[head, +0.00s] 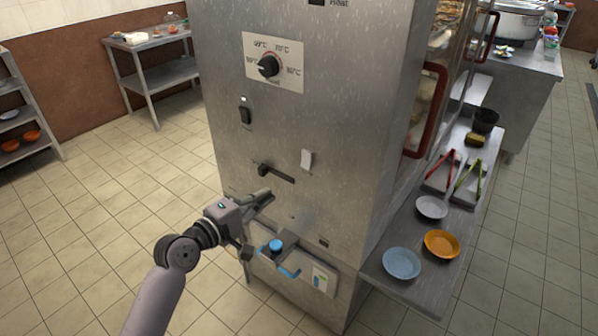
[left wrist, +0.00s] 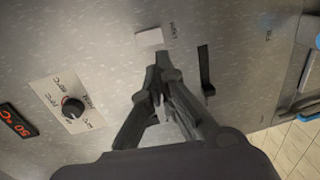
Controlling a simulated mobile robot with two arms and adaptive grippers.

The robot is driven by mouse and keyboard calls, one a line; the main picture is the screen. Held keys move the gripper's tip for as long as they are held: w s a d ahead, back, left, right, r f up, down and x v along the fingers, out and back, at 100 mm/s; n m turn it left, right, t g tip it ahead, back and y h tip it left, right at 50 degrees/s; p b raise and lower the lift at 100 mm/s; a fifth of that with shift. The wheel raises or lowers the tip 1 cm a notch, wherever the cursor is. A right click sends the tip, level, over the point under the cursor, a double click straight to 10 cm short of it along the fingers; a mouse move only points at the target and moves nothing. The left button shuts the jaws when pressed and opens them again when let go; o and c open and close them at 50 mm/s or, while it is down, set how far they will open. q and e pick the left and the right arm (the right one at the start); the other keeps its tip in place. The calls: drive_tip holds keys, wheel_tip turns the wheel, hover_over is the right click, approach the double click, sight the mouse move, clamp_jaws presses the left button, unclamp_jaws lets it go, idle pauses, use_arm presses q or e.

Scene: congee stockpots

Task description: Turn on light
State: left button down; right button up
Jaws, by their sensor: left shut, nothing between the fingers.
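A white rocker switch (head: 307,159) sits on the steel front panel of a tall cabinet (head: 340,110). In the left wrist view the white switch (left wrist: 149,38) has the word "Light" printed beside it. My left gripper (head: 268,196) is shut and empty, to the lower left of the switch in the head view. In the left wrist view its closed fingertips (left wrist: 162,62) are just below the switch in the picture; I cannot tell whether they touch it. The switch's on or off position is too small to tell. My right gripper is not in view.
Around the switch are a black slider (head: 276,173), a black rocker (head: 245,113) and a temperature knob (head: 268,66). A blue-handled fitting (head: 277,248) is below. A red display (left wrist: 18,122) shows in the wrist view. A side shelf holds plates (head: 402,263) and tongs.

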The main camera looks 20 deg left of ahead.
sight(305, 168)
use_arm(q)
drive_tip(key=p+x, duration=0.1)
drive_tip(key=x, duration=1.3)
drive_tip(key=shift+f, duration=0.1)
